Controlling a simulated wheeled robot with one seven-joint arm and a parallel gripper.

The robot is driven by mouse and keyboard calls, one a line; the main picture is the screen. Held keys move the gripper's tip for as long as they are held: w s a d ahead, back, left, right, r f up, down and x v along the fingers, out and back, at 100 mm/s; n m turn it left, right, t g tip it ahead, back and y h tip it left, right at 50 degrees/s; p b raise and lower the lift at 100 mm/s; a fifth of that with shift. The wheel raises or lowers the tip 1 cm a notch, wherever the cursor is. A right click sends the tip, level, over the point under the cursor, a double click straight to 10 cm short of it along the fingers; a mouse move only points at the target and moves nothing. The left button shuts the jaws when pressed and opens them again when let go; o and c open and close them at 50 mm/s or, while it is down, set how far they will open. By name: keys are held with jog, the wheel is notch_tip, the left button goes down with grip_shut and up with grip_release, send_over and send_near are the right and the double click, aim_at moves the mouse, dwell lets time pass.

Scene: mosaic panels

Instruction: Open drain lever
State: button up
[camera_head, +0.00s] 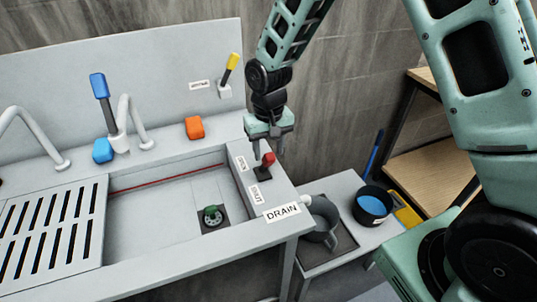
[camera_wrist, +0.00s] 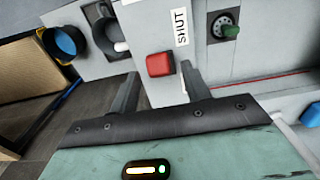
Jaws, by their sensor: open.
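The drain lever has a red knob (camera_head: 268,159) on a dark base in the sink's right-hand rim. It stands beside two small labels; the one toward the front reads SHUT (camera_head: 256,194), and the farther one (camera_head: 242,162) is too small to read surely. A larger DRAIN plate (camera_head: 282,212) is on the front corner. My gripper (camera_head: 266,144) is open, pointing down just above the knob. In the wrist view the red knob (camera_wrist: 159,64) shows between and beyond the two fingers (camera_wrist: 160,88). I cannot tell whether either finger touches it.
The sink basin (camera_head: 150,208) holds a green-topped drain fitting (camera_head: 212,215). A blue lever (camera_head: 99,88), a yellow lever (camera_head: 230,66) and an orange block (camera_head: 194,128) stand at the back. A grey jug (camera_head: 322,218) and dark bucket (camera_head: 372,205) are at the right.

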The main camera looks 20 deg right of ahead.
aim_at(269, 158)
jog(key=shift+f, duration=1.85)
